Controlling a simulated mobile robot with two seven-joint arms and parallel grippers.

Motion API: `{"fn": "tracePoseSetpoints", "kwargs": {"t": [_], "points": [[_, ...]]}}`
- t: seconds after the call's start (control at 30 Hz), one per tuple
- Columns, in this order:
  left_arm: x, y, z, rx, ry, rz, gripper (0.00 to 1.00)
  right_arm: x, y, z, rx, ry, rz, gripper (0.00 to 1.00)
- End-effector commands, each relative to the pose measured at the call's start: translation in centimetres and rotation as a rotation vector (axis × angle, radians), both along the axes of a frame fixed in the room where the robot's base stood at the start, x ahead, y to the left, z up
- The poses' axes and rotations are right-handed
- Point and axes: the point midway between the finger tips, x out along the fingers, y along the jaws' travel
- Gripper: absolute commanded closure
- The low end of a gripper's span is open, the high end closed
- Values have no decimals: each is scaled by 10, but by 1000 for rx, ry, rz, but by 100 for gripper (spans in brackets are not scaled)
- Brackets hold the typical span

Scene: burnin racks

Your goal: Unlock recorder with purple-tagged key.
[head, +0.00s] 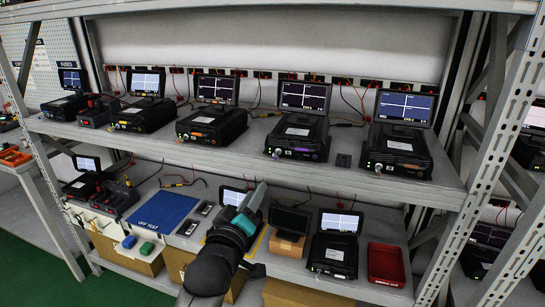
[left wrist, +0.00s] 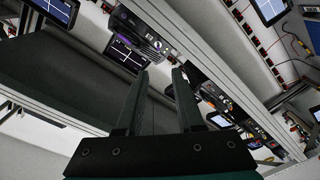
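A black recorder (head: 298,132) with a lit screen stands on the upper shelf. Its front has a purple strip (head: 308,151) and a small silver, key-like piece (head: 277,153). In the left wrist view, a purple-marked recorder front (left wrist: 148,38) shows beyond the fingers. I cannot make out a separate purple-tagged key. My left gripper (head: 261,188) is in front of the lower shelf, below that recorder, pointing up and away. In the left wrist view its two fingers (left wrist: 162,72) are apart with nothing seen between them. My right gripper is in neither view.
Other recorders with orange or yellow strips flank it on the upper shelf (head: 350,176), whose front edge lies above my gripper. The lower shelf holds a blue mat (head: 160,212), a small dark monitor (head: 291,220), another recorder (head: 333,246) and a red tray (head: 387,264). Rack posts stand either side.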

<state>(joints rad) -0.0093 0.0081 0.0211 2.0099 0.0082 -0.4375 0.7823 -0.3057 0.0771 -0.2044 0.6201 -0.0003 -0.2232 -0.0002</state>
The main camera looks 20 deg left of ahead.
Motion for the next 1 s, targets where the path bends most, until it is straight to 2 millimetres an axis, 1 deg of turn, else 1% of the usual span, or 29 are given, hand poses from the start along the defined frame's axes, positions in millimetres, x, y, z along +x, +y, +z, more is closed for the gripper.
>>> {"fn": "tracePoseSetpoints", "kwargs": {"t": [0.03,0.17,0.6,1.0], "points": [[1,0,4,-5,-7,1,64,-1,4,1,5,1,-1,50],[12,0,5,-7,-9,1,64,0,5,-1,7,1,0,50],[77,2,4,-3,-9,1,64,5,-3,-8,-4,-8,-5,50],[129,2,4,-3,-8,1,64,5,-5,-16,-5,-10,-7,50]]}}
